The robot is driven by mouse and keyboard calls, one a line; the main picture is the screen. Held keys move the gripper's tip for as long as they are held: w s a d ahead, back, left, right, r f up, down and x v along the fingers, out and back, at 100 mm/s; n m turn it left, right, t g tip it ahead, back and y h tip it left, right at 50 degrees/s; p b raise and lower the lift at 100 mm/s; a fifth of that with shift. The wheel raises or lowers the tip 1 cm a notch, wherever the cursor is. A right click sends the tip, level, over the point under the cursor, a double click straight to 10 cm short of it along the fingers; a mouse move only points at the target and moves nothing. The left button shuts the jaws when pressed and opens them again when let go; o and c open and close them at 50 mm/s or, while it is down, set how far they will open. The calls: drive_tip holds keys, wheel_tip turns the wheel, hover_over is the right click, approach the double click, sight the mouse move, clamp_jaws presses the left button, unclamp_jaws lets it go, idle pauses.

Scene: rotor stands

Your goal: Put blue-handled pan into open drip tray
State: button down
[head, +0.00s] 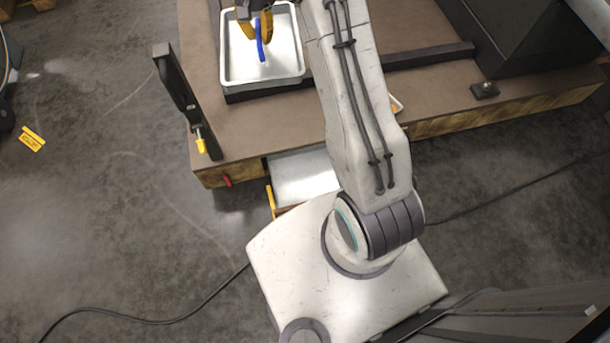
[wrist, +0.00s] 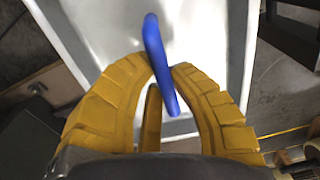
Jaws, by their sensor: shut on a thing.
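The blue handle (head: 261,41) stands over the middle of a shallow white rectangular pan (head: 228,72), which appears to be its pan. The join between them is not clear. My gripper (head: 254,22) has its yellow fingers closed around the handle; the wrist view shows the handle (wrist: 155,48) between the fingertips (wrist: 160,70) and the pan (wrist: 105,28) behind it. The pan is over the brown tabletop, beside a dark bar; I cannot tell whether it touches. The open drip tray (head: 300,176), pale inside, sticks out drawer-like below the table's front edge, partly hidden by my arm.
A dark upright post with a yellow-tipped part (head: 178,95) stands at the table's (head: 215,120) left edge. A dark bar (head: 430,55) and a large dark box (head: 520,35) are to the right. Cables cross the floor; the left floor is mostly clear.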

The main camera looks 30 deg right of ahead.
drive_tip(key=s+d+f+m+b, duration=0.1)
drive_tip(key=d+f+b, duration=0.1)
drive_tip(key=f+b, duration=0.65)
drive_tip(key=d+f+b, duration=0.2)
drive_tip(key=f+b, duration=0.4)
drive_tip(key=f, duration=0.5)
drive_tip(key=n+b, duration=2)
drive_tip(key=b, duration=0.1)
hover_over(305, 180)
wheel_tip(305, 180, down, 36)
drive_tip(key=shift+g, duration=0.4)
wheel_tip(305, 180, down, 28)
drive_tip(key=b, duration=1.1)
drive_tip(key=shift+r, duration=0.15)
